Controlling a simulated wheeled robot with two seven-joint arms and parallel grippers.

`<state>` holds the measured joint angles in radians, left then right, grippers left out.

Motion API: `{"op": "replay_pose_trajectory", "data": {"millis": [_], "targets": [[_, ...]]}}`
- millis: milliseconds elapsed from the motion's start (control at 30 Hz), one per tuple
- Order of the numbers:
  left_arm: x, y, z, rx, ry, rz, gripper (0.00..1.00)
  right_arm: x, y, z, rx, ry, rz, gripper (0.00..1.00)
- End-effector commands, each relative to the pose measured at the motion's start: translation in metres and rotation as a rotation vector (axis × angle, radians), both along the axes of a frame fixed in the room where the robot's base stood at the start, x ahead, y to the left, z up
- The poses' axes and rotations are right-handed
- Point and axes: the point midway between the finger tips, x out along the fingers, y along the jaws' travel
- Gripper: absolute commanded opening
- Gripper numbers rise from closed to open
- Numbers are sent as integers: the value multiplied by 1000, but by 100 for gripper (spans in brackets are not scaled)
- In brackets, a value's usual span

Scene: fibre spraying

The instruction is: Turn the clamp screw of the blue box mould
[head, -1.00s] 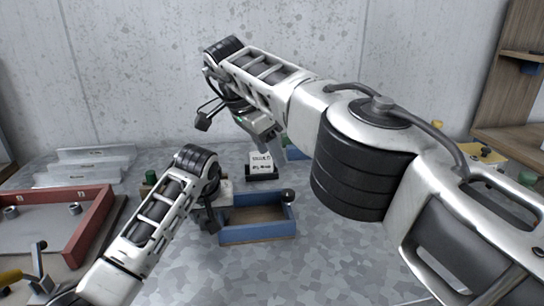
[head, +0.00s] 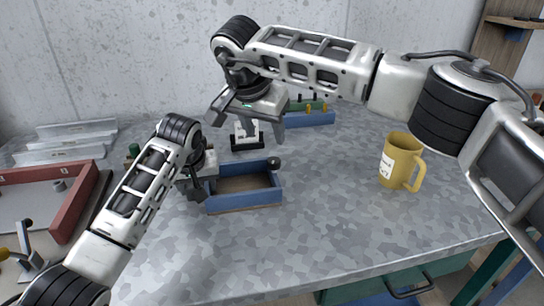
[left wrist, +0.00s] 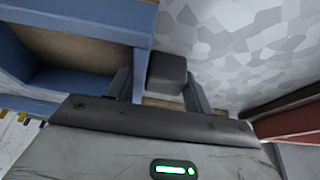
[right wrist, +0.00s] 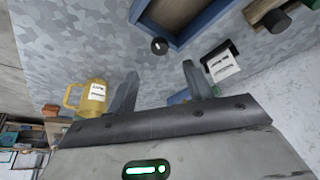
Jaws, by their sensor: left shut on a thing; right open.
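The blue box mould (head: 243,200) is an open-topped tray on the table, in the middle of the head view. A round black knob (head: 274,163) is at its far right corner; it also shows in the right wrist view (right wrist: 159,46). My left gripper (head: 197,188) is at the mould's left end, shut on a dark grey block (left wrist: 167,74) beside the blue wall (left wrist: 120,20). My right gripper (head: 246,122) is open and empty, above and behind the mould. In the right wrist view the knob lies beyond its spread fingertips (right wrist: 160,72), apart from them.
A yellow mug (head: 400,162) stands right of the mould. A white card in a black stand (head: 246,143) is behind it, near a blue rack with pegs (head: 310,117). A red frame (head: 85,210) lies at the left. The table in front of the mould is clear.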

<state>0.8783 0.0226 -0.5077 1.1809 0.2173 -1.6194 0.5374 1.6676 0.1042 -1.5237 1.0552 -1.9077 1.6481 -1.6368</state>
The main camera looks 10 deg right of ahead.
Motion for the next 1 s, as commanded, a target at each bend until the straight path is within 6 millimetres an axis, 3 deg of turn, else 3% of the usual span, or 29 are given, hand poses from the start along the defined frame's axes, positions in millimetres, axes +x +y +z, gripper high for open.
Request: {"op": "replay_pose_trajectory", "data": {"millis": [200,400,600,900,1000], "targets": [[1,0,2,-1,-4,-1,11,14,-10,-43,-1,4,-6,52],[1,0,2,-1,-4,-1,11,25,-17,-74,0,2,-5,52],[1,0,2,-1,-4,-1,11,31,-20,-88,0,0,-2,52],[1,0,2,-2,-3,0,11,32,-21,-90,-1,-1,-2,52],[1,0,2,-2,-3,-1,11,32,-21,-90,-1,-1,-2,27]]}}
